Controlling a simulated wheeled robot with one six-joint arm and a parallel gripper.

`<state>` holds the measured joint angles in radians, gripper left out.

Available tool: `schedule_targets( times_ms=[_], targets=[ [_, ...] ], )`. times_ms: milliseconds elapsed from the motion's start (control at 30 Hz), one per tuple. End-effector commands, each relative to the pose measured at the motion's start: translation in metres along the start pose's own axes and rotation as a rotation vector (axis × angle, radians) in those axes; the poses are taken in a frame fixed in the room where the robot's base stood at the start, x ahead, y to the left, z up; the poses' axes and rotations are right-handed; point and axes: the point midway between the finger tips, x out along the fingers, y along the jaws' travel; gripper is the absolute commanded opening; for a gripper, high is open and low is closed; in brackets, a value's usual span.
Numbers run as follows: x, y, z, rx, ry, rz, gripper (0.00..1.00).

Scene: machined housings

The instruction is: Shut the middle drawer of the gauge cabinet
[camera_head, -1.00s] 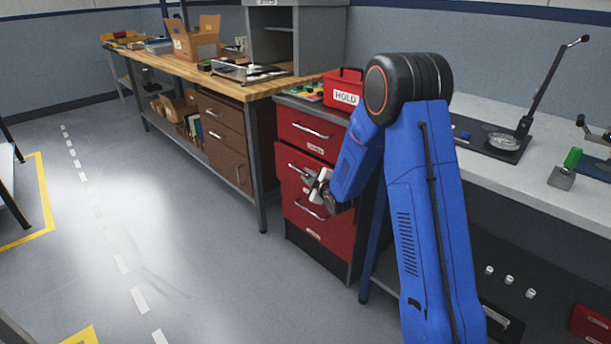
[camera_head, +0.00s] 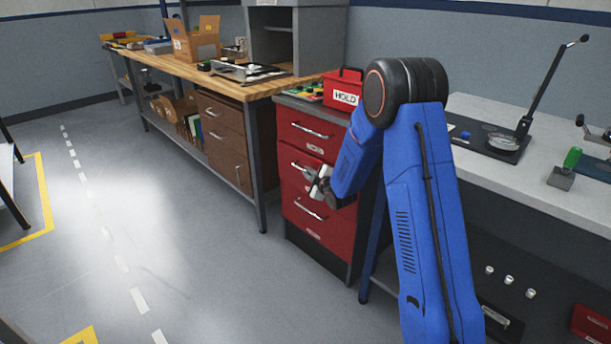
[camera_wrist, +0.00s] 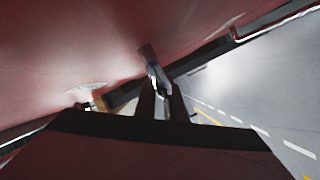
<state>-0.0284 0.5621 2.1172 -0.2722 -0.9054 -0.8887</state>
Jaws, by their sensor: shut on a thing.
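The red gauge cabinet (camera_head: 290,228) stands in the middle of the head view, with its drawers stacked one above another. Its middle drawer (camera_head: 289,175) looks about flush with the drawers above and below; a small gap cannot be ruled out. My gripper (camera_head: 318,184) is at the front of this drawer and shut on its handle. The gripper and forearm hide most of the handle and the drawer's right part. In the wrist view my gripper (camera_wrist: 157,80) is shut close against the red front.
A red box marked HOLD (camera_head: 343,90) sits on the cabinet top. A wooden bench (camera_head: 190,70) with brown drawers adjoins at left. A light worktop (camera_head: 560,185) with a gauge stand is at right.

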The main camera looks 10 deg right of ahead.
Motion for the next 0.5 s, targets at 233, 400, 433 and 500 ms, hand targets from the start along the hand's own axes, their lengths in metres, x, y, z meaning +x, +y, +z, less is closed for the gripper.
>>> schedule_targets(
  times_ms=[233,400,433,500],
  targets=[
    [0.0039,0.007,0.0103,0.002,-0.002,0.0,0.0],
    [0.0039,0.0075,0.0107,0.002,-0.003,0.001,0.17],
    [0.0039,0.0075,0.0106,0.002,-0.003,0.001,0.17],
    [0.0038,0.0073,0.0104,0.002,-0.003,0.001,0.17]
  ],
)
